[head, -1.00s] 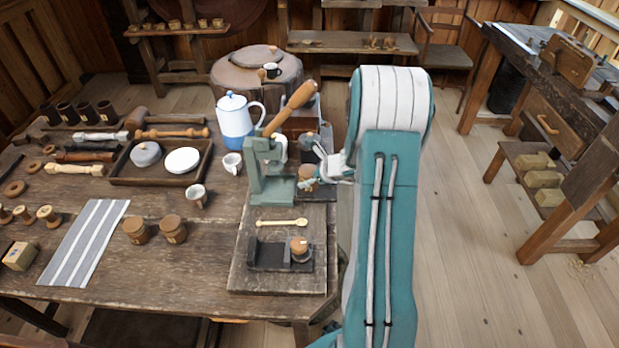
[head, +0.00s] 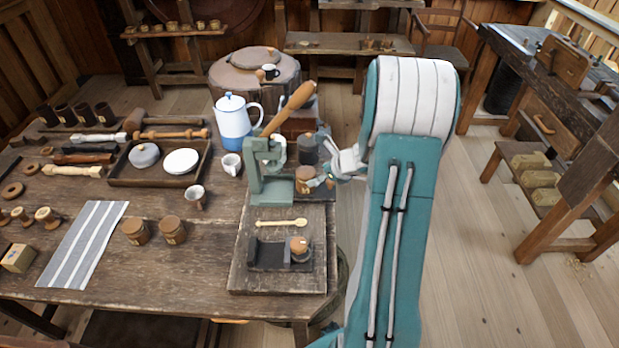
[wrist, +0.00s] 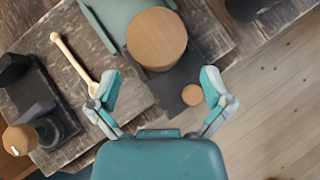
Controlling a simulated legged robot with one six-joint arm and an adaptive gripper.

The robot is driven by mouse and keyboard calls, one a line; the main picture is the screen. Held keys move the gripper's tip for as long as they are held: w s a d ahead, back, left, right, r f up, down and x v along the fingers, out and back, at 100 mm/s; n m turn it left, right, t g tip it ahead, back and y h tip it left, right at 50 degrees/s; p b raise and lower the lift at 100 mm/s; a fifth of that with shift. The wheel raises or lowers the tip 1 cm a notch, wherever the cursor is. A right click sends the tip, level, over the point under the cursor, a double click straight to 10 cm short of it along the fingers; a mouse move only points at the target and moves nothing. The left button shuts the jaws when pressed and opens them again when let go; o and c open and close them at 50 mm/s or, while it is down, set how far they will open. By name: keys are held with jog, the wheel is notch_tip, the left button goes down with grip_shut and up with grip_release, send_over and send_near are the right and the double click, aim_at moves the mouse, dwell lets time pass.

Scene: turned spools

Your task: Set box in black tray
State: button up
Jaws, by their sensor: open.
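A round wooden box (head: 304,180) stands on a flat black tray (head: 325,192) beside the green lever press (head: 268,170). In the wrist view its round top (wrist: 157,38) and the dark tray surface (wrist: 178,92) lie just ahead of my gripper (wrist: 160,90). The fingers are spread wide with nothing between their tips; the box is beyond them, apart. In the head view my gripper (head: 324,163) is just right of the box, partly overlapping the tray. A small round wooden piece (wrist: 193,95) shows near the right finger.
A wooden board (head: 240,270) carries a spoon (head: 281,223) and a dark holder with a wooden-knobbed tool (head: 299,246). Two lidded wooden pots (head: 172,230), a striped cloth (head: 85,245) and a blue-white pot (head: 233,122) stand left.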

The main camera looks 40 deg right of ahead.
jog(key=v, duration=0.6)
jog(key=s+a+r+n+g, duration=0.2)
jog(key=a+r+n, duration=0.3)
jog(key=a+n, duration=0.3)
jog(key=s+a+r+n+g, duration=0.1)
jog(key=s+a+r+n, duration=0.1)
jog(key=a+r+n, duration=0.6)
jog(key=s+a+r+n+h, duration=0.3)
jog(key=s+a+r+n, duration=0.1)
jog(key=s+a+n, duration=0.7)
jog(key=s+n, duration=0.3)
jog(key=n, duration=0.2)
jog(key=shift+r, duration=0.15)
jog(key=shift+w, duration=0.1)
